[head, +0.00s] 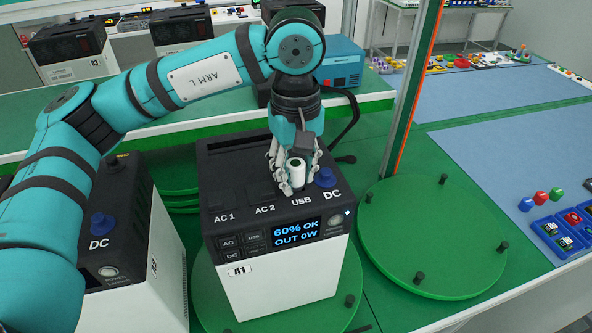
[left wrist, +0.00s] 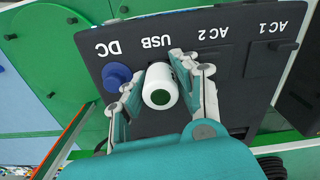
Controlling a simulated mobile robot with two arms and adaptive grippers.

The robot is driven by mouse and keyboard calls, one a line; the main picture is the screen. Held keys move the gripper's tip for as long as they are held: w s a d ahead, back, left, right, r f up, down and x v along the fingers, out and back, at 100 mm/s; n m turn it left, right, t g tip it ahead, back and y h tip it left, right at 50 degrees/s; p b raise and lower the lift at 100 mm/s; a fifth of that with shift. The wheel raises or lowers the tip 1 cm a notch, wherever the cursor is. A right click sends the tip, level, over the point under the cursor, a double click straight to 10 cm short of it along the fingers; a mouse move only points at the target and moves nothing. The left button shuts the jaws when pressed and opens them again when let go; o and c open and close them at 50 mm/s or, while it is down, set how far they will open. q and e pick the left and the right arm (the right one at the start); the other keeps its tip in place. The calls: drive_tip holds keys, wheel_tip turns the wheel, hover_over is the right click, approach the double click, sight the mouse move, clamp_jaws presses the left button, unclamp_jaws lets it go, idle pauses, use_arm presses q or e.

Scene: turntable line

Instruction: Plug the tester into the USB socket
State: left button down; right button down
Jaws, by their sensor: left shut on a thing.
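The tester is a white cylinder with a green end (head: 297,172). It stands upright at the USB label on top of the power station marked A1 (head: 277,278). My left gripper (head: 290,178) is shut on the tester from above. In the left wrist view the tester (left wrist: 159,88) sits between the two fingers of my left gripper (left wrist: 162,92), next to the USB label. The USB socket itself is hidden under the tester and fingers. I cannot tell whether the tester is fully seated. My right gripper is not in view.
A blue DC plug (head: 326,177) stands close to the right of the tester. A1 stands on a green turntable (head: 207,300). Another power station (head: 130,240) stands at the left. An empty green turntable (head: 432,235) is to the right, beside an orange-edged post (head: 412,90).

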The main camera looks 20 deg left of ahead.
use_arm(q)
drive_tip(key=shift+f, duration=0.3)
drive_tip(key=c, duration=0.9)
unclamp_jaws()
wheel_tip(320, 180, up, 12)
